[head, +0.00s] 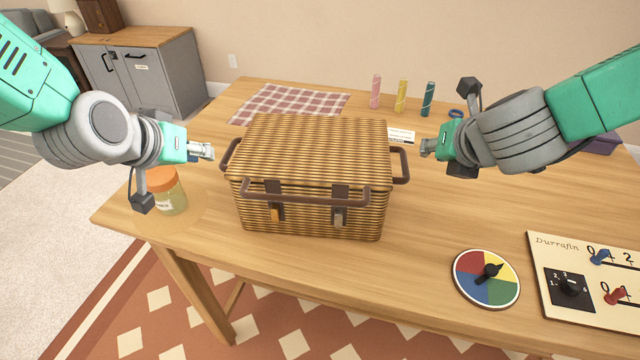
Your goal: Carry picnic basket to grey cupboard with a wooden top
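The wicker picnic basket (315,150) stands closed and upright on the wooden table (420,240). It has a brown handle at each side and one along the front. My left gripper (208,151) is just left of the left side handle, apart from it. My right gripper (426,147) is just right of the right side handle, with a small gap. I cannot make out whether either gripper's fingers are apart; neither holds anything. The grey cupboard with a wooden top (150,68) stands at the back left, beyond the table.
A jar with an orange lid (166,192) stands left of the basket. A checkered cloth (288,103) lies behind it. Several coloured candle-like sticks (401,96) stand at the back. A colour wheel (486,279) and a game board (590,275) lie right. A wooden box (100,14) stands on the cupboard.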

